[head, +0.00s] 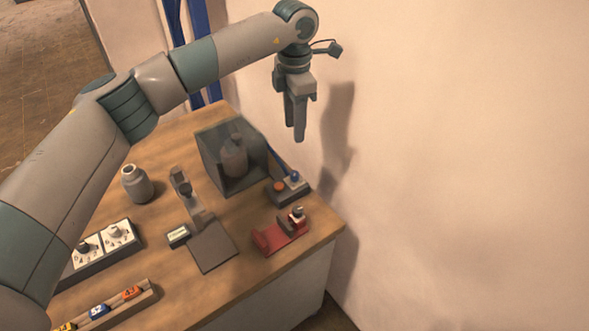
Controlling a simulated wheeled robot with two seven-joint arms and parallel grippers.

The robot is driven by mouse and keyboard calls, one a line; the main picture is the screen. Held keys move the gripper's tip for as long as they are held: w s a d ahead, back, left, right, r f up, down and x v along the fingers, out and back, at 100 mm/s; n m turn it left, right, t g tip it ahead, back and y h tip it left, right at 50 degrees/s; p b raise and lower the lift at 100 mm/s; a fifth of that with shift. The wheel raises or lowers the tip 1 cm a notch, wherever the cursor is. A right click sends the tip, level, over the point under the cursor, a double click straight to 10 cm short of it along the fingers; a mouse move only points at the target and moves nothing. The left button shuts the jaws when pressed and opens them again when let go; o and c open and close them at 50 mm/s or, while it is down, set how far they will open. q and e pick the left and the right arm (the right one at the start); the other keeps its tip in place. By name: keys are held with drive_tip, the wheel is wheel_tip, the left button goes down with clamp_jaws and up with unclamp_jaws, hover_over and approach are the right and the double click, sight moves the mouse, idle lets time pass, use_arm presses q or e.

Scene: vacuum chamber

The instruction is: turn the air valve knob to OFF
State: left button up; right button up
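Two places on the table carry knobs, and no OFF label is readable, so I cannot tell for sure which is the air valve knob. A dark control box (288,195) beside the glass chamber carries an orange round part (279,187) and a blue-topped part (294,176). A panel (103,246) at the left has two white dial plates with dark knobs, partly hidden by my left arm. The chamber (223,155) holds a grey bottle (234,158). My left gripper (296,128) hangs fingers down, apart from everything, above the control box in the picture; its finger gap is unclear.
A red fixture (281,236) stands near the table's right edge. A stand with a dark plate (212,247), a grey jar (137,184) and a tray of small toy cars (110,303) occupy the rest. The wall (460,150) rises close behind and right of the gripper.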

sight(295, 173)
use_arm(q)
wheel_tip(295, 173, down, 15)
drive_tip(key=p, duration=0.6)
drive_tip(key=shift+f, duration=0.75)
drive_tip(key=shift+c, duration=0.5)
clamp_jaws()
